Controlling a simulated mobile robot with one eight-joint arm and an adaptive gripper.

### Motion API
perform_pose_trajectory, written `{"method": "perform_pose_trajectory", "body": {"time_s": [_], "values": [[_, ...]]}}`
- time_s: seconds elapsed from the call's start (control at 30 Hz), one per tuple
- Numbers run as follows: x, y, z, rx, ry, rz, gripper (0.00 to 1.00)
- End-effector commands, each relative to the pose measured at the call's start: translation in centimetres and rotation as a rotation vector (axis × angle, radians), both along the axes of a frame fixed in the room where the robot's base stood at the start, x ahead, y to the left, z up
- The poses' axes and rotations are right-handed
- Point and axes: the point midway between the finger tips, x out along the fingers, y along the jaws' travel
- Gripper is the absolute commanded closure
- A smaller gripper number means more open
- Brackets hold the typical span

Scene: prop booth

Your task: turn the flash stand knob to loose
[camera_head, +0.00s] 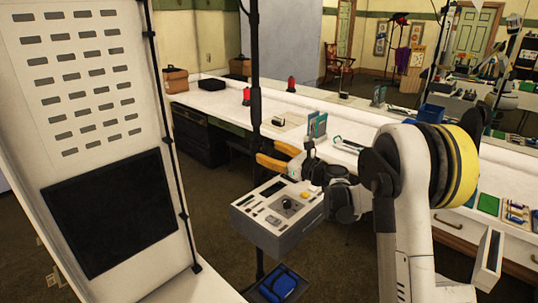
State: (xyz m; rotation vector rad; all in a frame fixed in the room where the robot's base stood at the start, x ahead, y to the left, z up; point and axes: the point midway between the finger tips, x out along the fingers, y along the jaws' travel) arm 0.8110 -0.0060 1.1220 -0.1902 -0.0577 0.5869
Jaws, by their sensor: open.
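A grey box (275,217) with a pale control panel stands in the middle of the view, beside a tall black pole (256,95). A round dark knob (288,204) sits on a grey plate on top of the box. I cannot read its setting. My arm comes in from the right, and my gripper (300,170) is open above the box's far side, apart from the knob. Its fingers are small and partly hidden, and I see nothing held between them.
A blue item lies in a dark tray (279,284) below the box. A white perforated panel (85,100) fills the left side. A long white counter (225,98) with several small items runs behind.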

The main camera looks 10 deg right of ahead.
Motion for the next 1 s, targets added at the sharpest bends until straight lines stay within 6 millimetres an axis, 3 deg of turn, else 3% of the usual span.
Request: {"method": "perform_pose_trajectory", "body": {"time_s": [0.3,0.33,0.5,1.0], "values": [[0.33,0.25,0.04,0.0,0.0,0.0,0.41],[0.33,0.25,0.04,0.0,0.0,0.0,0.46],[0.31,0.23,0.04,0.0,0.0,0.0,0.94],[0.3,0.25,0.02,-0.06,-0.04,0.0,0.95]]}}
